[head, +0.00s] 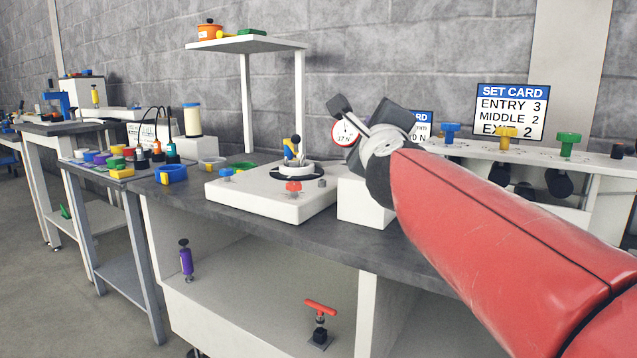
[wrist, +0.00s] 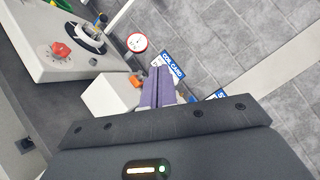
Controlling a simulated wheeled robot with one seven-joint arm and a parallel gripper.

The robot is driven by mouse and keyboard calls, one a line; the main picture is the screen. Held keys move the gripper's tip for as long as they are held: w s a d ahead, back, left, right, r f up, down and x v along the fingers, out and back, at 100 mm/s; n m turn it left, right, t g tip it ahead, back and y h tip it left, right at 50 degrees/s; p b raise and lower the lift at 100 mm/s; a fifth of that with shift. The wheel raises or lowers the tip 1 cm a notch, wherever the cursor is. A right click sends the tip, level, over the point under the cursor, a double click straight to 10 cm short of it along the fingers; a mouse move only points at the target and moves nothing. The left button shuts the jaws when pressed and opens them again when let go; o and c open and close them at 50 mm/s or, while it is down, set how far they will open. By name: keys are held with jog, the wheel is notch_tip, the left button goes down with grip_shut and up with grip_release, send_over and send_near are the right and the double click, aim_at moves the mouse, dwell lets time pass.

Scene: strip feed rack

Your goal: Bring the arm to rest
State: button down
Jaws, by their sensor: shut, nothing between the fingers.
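My arm (head: 490,215), red, reaches in from the lower right of the head view and is held up over the bench. My gripper shows in the wrist view (wrist: 159,75), with its two purple-grey fingers pressed together and nothing between them. In the head view the grey wrist and dark hand parts are up in front of the back wall; the fingertips cannot be made out there. The gripper touches nothing that I can see. In the wrist view a white block (wrist: 110,94) lies beyond and left of the fingers.
The dark bench (head: 250,208) carries a white fixture (head: 265,203) with a red knob and a white block (head: 362,205). A round dial (head: 345,132) is close to the hand in the picture. A raised shelf (head: 250,44) stands left; a rack with colored knobs (head: 600,165) stands right.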

jog(key=s+a+f+n+g+y, duration=0.2)
jog(key=s+f+n+g, duration=0.1)
jog(key=s+f+n, duration=0.45)
jog(key=s+a+f+n+g+y, duration=0.1)
jog(key=s+f+n+g+y, duration=0.25)
jog(key=f+n, duration=0.55)
jog(key=s+d+f+n+g+h, duration=0.2)
jog(key=s+f+n+g, duration=0.1)
jog(key=s+f, duration=0.5)
jog(key=s+d+f+n+g+h, duration=0.2)
jog(key=s+d+f+n+g, duration=0.1)
jog(key=s+f, duration=0.5)
notch_tip(320, 180, down, 4)
jog(key=shift+s+d+r+n+g, duration=0.15)
jog(key=shift+s+d+n+g, duration=0.25)
jog(key=shift+n+g, duration=0.45)
